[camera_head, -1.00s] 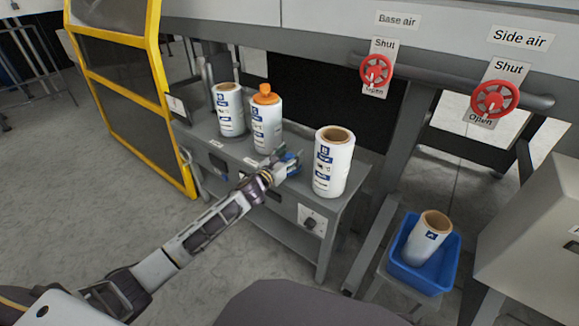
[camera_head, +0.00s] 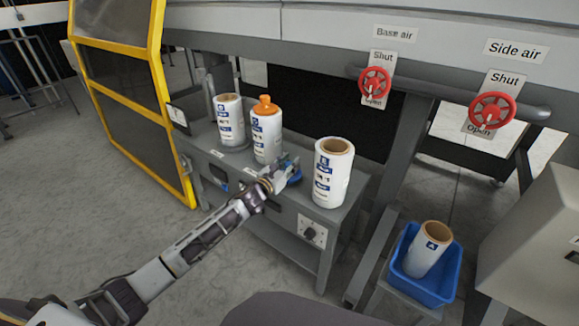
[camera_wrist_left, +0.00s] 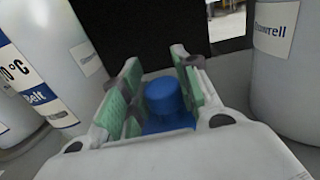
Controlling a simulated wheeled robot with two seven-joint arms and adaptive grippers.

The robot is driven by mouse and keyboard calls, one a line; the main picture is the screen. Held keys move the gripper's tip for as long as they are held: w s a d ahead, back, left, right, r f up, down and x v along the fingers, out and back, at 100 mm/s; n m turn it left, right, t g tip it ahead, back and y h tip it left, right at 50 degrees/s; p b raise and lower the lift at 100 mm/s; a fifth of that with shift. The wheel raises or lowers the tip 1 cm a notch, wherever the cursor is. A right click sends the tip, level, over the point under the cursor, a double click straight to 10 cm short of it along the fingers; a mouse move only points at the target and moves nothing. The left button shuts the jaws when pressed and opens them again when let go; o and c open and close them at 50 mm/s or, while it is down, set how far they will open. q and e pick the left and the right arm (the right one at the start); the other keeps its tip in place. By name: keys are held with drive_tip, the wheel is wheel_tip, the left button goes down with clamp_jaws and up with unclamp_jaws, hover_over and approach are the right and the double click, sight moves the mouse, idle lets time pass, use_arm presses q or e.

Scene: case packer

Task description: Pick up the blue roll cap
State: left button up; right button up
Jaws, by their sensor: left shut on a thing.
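The blue roll cap (camera_wrist_left: 163,97) sits between the green-padded fingers of my left gripper (camera_wrist_left: 158,88) in the left wrist view. The gripper is shut on it. In the head view my left gripper (camera_head: 288,170) is over the front of the grey bench, between the orange-capped roll and the right-hand roll. The blue cap (camera_head: 294,176) shows there only partly, at the fingers. I cannot tell whether the cap touches the bench top. My right gripper is not in view.
White rolls stand on the grey bench (camera_head: 205,139): a left roll (camera_head: 229,122), one with an orange cap (camera_head: 265,104), and an open-cored one (camera_head: 332,175). Another roll (camera_head: 427,252) leans in a blue bin (camera_head: 444,287). Red valves and a yellow-framed guard (camera_head: 158,75) stand nearby.

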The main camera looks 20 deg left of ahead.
sight(289, 163)
use_arm(q)
drive_tip(key=shift+r, duration=0.6)
wheel_tip(289, 163, up, 6)
drive_tip(key=p, duration=0.3)
drive_tip(key=shift+r, duration=1)
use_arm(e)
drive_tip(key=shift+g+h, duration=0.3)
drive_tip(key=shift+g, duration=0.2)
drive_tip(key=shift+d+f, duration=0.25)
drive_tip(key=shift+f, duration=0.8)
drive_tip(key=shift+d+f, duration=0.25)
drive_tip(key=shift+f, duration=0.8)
